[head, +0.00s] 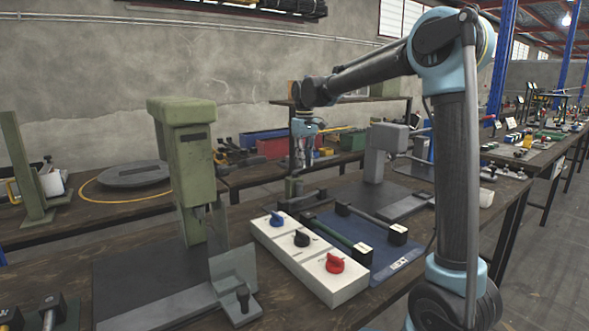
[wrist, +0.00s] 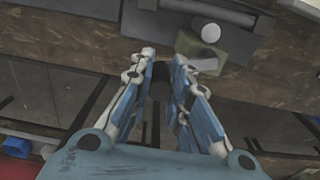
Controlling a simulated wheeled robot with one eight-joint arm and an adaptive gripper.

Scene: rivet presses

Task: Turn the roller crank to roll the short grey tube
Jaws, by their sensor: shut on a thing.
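My gripper (head: 300,164) points down at the far edge of the bench, left of the grey press. The greenish block shows small below my gripper in the head view (head: 293,187). I cannot single out the short grey tube for certain.
A white box with blue, black and red knobs (head: 330,278) stands in front. A blue mat (head: 375,262) with dark and green bars lies beside it. A green press (head: 185,150) stands left and a grey press (head: 378,152) right. Bins (head: 275,147) stand on the table behind.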

